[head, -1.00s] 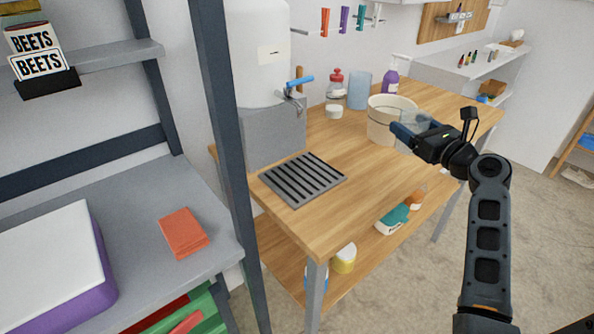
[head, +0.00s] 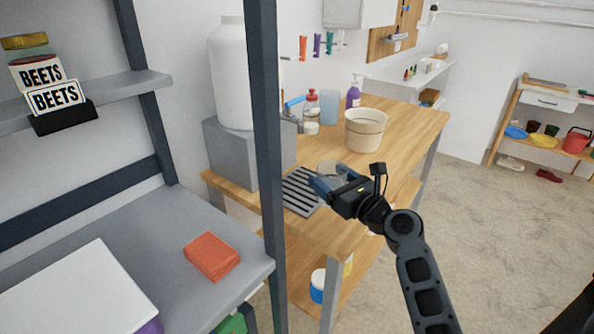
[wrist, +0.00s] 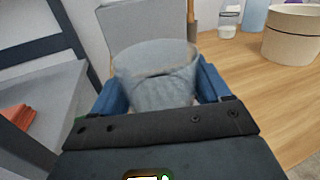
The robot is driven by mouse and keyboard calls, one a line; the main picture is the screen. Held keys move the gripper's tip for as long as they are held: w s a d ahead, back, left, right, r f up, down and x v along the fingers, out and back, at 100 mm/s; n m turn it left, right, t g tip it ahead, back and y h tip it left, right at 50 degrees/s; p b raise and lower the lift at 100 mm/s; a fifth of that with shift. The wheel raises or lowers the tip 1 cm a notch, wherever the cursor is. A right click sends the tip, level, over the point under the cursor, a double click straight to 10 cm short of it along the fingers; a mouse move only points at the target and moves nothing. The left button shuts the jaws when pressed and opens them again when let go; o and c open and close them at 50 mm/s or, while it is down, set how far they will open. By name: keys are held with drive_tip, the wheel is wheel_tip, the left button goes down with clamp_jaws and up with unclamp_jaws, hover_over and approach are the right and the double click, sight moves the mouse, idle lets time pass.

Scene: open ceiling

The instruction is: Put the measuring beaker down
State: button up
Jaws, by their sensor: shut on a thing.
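The clear measuring beaker (wrist: 157,75) is upright between the blue fingers of my gripper (wrist: 160,98) in the wrist view. My gripper is shut on it. In the head view, the beaker (head: 331,170) shows at the tips of my gripper (head: 322,184), in front of the slatted dark drain grate (head: 299,194) on the wooden table (head: 405,128). I cannot tell how high it is above the table. The lower part of the beaker is hidden by my gripper in the wrist view.
A large white dispenser (head: 231,75) stands on a grey block (head: 228,155) behind the grate. A cream bucket (head: 366,130) stands farther right. A dark shelf post (head: 268,150) rises at the left of the table. The table's right part is clear.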

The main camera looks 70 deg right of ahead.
drive_tip(key=p+x, duration=0.1)
drive_tip(key=x, duration=1.2)
drive_tip(key=shift+f, duration=0.1)
drive_tip(key=shift+a+f+b, duration=0.1)
drive_tip(key=shift+f+b, duration=0.45)
drive_tip(key=shift+f, duration=1.1)
drive_tip(key=shift+f, duration=0.1)
drive_tip(key=shift+f, duration=0.15)
drive_tip(key=o, duration=1)
drive_tip(key=shift+r, duration=0.2)
